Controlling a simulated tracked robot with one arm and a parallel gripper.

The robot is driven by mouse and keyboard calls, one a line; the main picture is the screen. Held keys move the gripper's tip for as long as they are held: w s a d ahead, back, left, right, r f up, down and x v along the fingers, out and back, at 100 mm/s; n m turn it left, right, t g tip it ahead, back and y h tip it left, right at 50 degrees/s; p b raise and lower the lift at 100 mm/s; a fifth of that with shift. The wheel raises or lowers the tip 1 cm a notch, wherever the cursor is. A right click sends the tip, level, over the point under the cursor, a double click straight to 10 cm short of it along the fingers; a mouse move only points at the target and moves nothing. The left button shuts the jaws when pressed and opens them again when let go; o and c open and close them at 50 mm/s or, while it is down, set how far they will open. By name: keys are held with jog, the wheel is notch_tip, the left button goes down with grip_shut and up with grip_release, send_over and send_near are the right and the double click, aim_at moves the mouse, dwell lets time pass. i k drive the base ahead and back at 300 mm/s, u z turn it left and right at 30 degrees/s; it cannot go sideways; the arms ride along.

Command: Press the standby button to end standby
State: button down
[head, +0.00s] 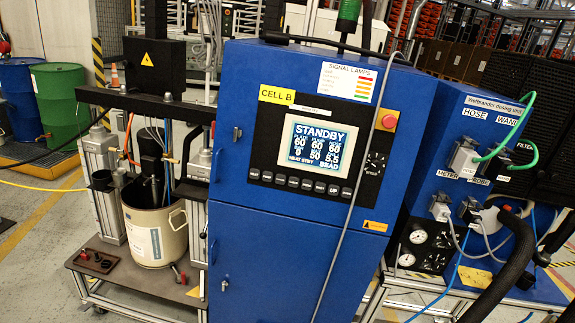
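The blue control cabinet (290,255) labelled CELL B stands in the middle of the head view, tilted in the picture. Its lit screen (318,143) reads STANDBY at the top, with rows of 60s and other numbers below. The bottom line of the screen seems to read HEAT STBY, with BEAD at the right. A row of small dark buttons (300,183) runs under the screen on the black panel. Their labels are too small to tell for sure which one is the standby button. My gripper is not in the picture.
A red emergency stop (388,121) and a black rotary knob (375,163) sit right of the screen. A thin grey cable (350,210) hangs down the cabinet front, right of the buttons. The drum pump with a beige drum (155,232) stands left, the hose unit (470,160) right.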

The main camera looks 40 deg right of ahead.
aim_at(280, 178)
jog(key=z, duration=0.7)
jog(key=i, duration=1.1)
jog(key=z, duration=0.85)
